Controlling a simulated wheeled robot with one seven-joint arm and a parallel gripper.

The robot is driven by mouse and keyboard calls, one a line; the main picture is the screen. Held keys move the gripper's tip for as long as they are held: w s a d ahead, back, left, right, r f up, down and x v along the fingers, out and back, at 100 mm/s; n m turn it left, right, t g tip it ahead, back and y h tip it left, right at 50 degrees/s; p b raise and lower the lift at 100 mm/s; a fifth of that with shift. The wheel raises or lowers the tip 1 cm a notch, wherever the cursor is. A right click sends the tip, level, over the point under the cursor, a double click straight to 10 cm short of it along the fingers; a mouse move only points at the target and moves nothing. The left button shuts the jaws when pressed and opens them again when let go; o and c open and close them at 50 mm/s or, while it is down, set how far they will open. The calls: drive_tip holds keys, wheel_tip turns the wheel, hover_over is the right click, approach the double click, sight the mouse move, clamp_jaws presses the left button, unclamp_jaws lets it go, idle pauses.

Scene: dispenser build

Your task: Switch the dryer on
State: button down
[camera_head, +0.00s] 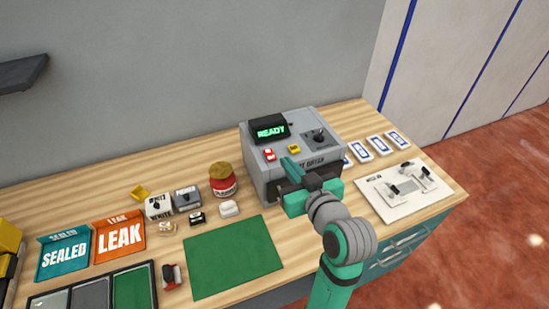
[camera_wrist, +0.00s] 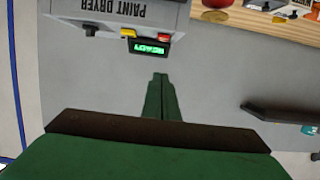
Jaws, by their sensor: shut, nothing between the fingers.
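The paint dryer (camera_head: 258,176) is a grey box on the wooden bench. Its display (camera_head: 270,130) is lit and reads READY in green. A red switch (camera_head: 270,155), a yellow button (camera_head: 294,149) and a black knob (camera_head: 319,137) sit on its top. My gripper (camera_head: 288,165) is shut and empty, in front of the dryer, and hides part of its front and label. In the head view its fingertips overlap the top front edge near the red and yellow controls; contact cannot be told. The wrist view shows the dryer (camera_wrist: 115,10) upside down, beyond the shut fingertips (camera_wrist: 160,77).
A green mat (camera_head: 235,255) and a red jar (camera_head: 223,182) lie left of the dryer. A white switch panel (camera_head: 398,193) and blue-white cards (camera_head: 377,145) are on the right.

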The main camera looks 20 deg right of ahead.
hover_over(275, 166)
drive_tip(key=f, duration=0.2)
drive_tip(key=shift+w+a+f, duration=0.1)
drive_tip(key=shift+w+f, duration=0.1)
drive_tip(key=shift+f, duration=0.1)
drive_tip(key=shift+s+f, duration=0.2)
drive_tip(key=shift+f, duration=1.75)
